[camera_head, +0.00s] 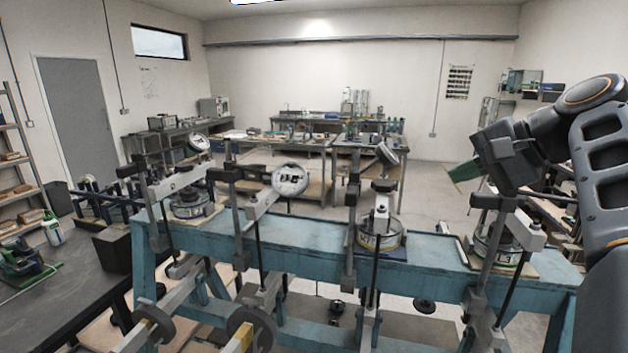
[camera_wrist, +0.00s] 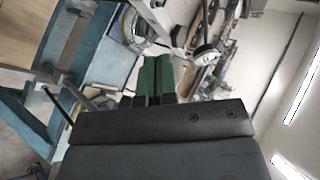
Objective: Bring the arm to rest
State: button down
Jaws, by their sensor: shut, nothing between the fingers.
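My gripper (camera_wrist: 154,75) shows in the wrist view with its two green fingers side by side and closed, nothing between them. In the head view my gripper (camera_head: 462,172) is at the right, its green fingertips pointing left, above the right end of a blue bench. My dark arm comes in from the right edge. The gripper appears apart from the lever frame (camera_head: 497,243) below it, though the exact gap is hard to tell. The wrist view is tilted and shows part of the blue bench (camera_wrist: 72,45) at left and a round dial gauge (camera_wrist: 205,56) past the fingertips.
The long blue bench (camera_head: 300,243) carries several lever frames with dial gauges, such as one dial (camera_head: 290,179), and hanging weights (camera_head: 250,330). A dark table (camera_head: 60,285) stands at left. Work tables (camera_head: 275,150) stand farther back. Open floor shows behind the bench.

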jog(key=s+a+f+n+g+h, duration=0.1)
jog(key=s+a+f+n+h, duration=0.1)
jog(key=f, duration=0.8)
jog(key=s+a+f+n+g+h, duration=0.1)
jog(key=s+a+f+n+h, duration=0.2)
jog(key=s+f, duration=0.3)
jog(key=s+a+f+n+g+h, duration=0.1)
jog(key=s+a+f+n+h, duration=0.1)
jog(key=f, duration=1.4)
jog(key=shift+s+a+n, duration=0.35)
jog(key=shift+s+n, duration=0.55)
jog(key=shift+s, duration=0.1)
